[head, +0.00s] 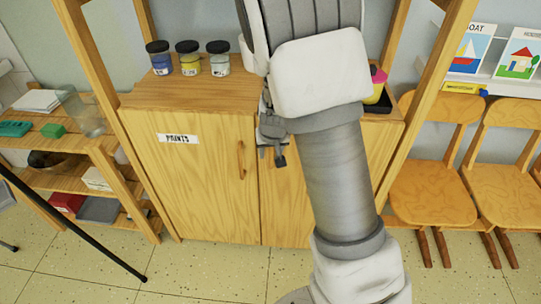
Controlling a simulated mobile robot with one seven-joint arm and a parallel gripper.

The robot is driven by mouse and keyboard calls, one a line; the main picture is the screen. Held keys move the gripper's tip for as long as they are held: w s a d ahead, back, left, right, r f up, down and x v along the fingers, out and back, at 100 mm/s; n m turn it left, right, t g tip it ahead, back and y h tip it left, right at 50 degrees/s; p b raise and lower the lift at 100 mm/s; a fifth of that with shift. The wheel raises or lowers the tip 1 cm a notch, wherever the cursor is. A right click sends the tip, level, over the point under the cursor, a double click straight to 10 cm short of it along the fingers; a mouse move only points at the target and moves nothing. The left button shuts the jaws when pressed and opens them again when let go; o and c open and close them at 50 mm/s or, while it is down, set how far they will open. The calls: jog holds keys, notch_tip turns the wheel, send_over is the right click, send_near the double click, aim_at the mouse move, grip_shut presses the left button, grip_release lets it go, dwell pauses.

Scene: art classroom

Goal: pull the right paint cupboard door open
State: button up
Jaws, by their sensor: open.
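The wooden paint cupboard (190,97) stands in the middle of the head view, with a PAINTS label on its left door (195,190). The left door has a vertical wooden handle (241,160) near the centre seam. The right door (283,205) looks shut, its front flush with the left one. My arm covers most of the right door, and its handle is hidden. My gripper (273,157) is in front of the right door near the seam, just right of the left handle. It is open; I cannot tell whether it touches anything.
Several paint jars (190,65) stand on the cupboard top. A low shelf (85,145) with a glass jar and boxes is at left. Wooden chairs (428,190) stand at right. A dark thin pole (80,232) crosses the lower left. Floor (215,275) in front is clear.

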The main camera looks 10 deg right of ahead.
jog(key=shift+f, duration=0.1)
grip_shut()
dwell(1.4)
